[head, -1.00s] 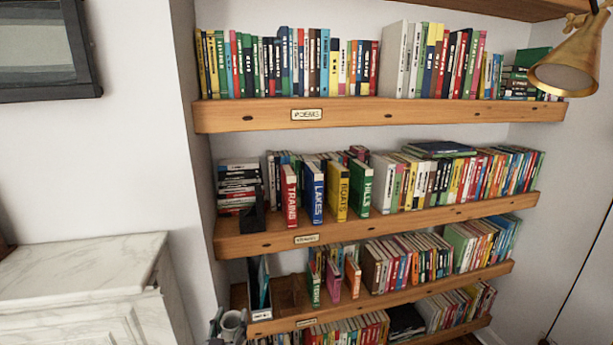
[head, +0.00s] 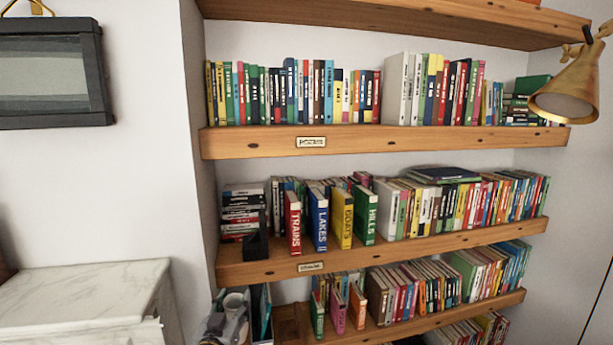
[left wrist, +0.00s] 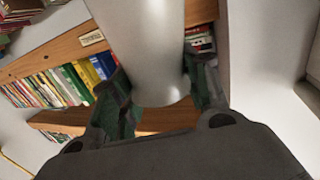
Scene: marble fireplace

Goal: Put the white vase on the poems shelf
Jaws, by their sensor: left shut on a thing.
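The white vase (left wrist: 152,40) is between the two fingers of my left gripper (left wrist: 160,95) in the left wrist view. The gripper is shut on it. In the head view the vase (head: 236,301) and left gripper (head: 222,325) are small at the bottom left, in front of the lower shelves. The poems shelf (head: 430,140) is a wooden board well above them, with a POEMS label (head: 311,142) on its front edge. My right gripper is not in view.
A brass lamp shade (head: 565,95) hangs before the poems shelf's right end. Another book shelf (head: 390,252) lies below, with large books and a dark bookend (head: 256,245). A top shelf (head: 400,15) overhangs.

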